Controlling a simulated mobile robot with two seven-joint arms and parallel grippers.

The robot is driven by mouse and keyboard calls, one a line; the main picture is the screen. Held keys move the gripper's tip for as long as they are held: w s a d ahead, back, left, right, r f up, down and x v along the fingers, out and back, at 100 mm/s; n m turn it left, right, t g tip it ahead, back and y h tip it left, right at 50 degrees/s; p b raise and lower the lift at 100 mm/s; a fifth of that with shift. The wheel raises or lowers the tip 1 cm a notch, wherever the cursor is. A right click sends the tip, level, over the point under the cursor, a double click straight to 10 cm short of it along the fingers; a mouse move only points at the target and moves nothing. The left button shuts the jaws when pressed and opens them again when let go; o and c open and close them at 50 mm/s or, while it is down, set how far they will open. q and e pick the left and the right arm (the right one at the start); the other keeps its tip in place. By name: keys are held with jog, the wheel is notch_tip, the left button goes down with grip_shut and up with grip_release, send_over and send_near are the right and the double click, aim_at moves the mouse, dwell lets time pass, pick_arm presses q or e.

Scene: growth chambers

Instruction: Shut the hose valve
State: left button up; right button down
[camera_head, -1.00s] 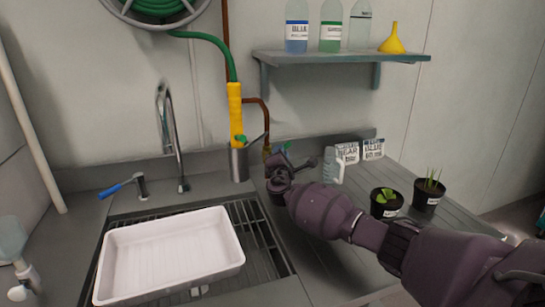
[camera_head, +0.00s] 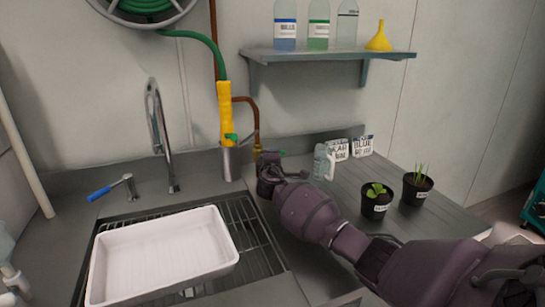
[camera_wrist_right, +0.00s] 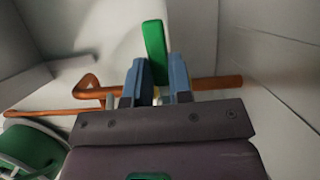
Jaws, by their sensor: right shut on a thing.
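The hose valve sits on the copper pipe behind the worktop; its brass body (camera_head: 257,152) shows in the head view just beyond my right gripper (camera_head: 267,166). In the right wrist view the valve's green lever (camera_wrist_right: 154,48) stands up beyond the fingers, with the copper pipe (camera_wrist_right: 222,83) running sideways behind them. My right gripper (camera_wrist_right: 157,82) is shut on the green lever, one blue-grey finger on each side. The gripper and wrist hide much of the valve in the head view. My left gripper is not in view.
A yellow-sleeved green hose end (camera_head: 226,115) hangs over a metal cup (camera_head: 230,162) left of the valve. A tap (camera_head: 158,135) and a white tray (camera_head: 165,255) are further left. A jug (camera_head: 323,162), labelled packets (camera_head: 362,147) and two potted plants (camera_head: 376,201) stand right.

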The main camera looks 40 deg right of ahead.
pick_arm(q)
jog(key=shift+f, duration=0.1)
pick_arm(e)
jog(key=shift+s+d+f, duration=0.1)
jog(key=shift+f, duration=0.3)
jog(key=c, duration=1)
grip_release()
jog(key=shift+r, duration=0.2)
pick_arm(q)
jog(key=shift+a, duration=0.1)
pick_arm(e)
jog(key=shift+s+a+r+p, duration=0.2)
jog(key=shift+s+a+p, duration=0.05)
jog(key=shift+a+p, duration=0.05)
jog(key=p+v, duration=0.4)
jog(key=v, duration=0.5)
jog(key=shift+r, duration=0.1)
jog(key=shift+s+a, duration=0.25)
jog(key=shift+s, duration=0.15)
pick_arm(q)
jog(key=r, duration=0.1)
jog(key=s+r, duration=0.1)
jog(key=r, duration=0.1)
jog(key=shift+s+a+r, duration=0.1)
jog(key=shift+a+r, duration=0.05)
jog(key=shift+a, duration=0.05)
pick_arm(e)
jog(key=shift+f, duration=0.25)
